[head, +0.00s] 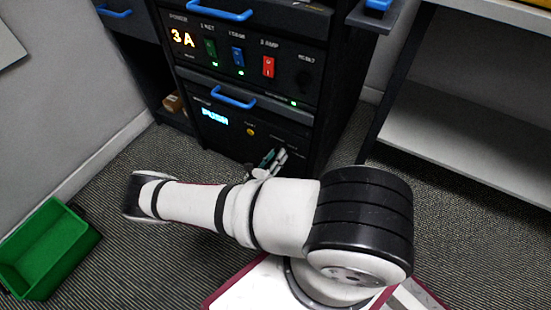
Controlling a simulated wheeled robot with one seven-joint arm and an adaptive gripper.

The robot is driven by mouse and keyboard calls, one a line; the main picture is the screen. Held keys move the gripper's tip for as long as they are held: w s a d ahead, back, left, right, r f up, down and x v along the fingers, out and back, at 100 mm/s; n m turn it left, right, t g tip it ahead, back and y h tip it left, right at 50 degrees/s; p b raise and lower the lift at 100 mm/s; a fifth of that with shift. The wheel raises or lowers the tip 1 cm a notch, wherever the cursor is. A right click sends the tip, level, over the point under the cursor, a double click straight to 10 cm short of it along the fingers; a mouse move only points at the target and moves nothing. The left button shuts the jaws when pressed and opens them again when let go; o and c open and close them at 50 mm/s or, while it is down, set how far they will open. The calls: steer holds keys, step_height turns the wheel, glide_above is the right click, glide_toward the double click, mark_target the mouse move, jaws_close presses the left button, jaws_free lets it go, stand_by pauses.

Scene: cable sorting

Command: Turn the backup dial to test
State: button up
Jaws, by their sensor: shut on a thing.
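The lower black panel (190,103) carries a lit blue display (215,117) that seems to read "PUSH" and a small yellow button (250,131). My gripper (275,158) is at the right part of this panel, with its fingers against or very near its face. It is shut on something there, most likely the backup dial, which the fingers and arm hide. I cannot read the dial's setting or the small labels beside it.
The upper panel has an orange "3 A" display (183,39), a green switch (210,51), a blue switch (238,56), a red switch (268,66) and a dark knob (304,79). A green bin (45,245) stands on the floor at left. A shelf (470,130) is at right.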

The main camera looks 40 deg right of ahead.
steer(key=shift+n, duration=0.8)
steer(key=shift+b, duration=0.3)
steer(key=o, duration=1.2)
steer(key=v, duration=1.2)
steer(key=shift+s+f, duration=0.1)
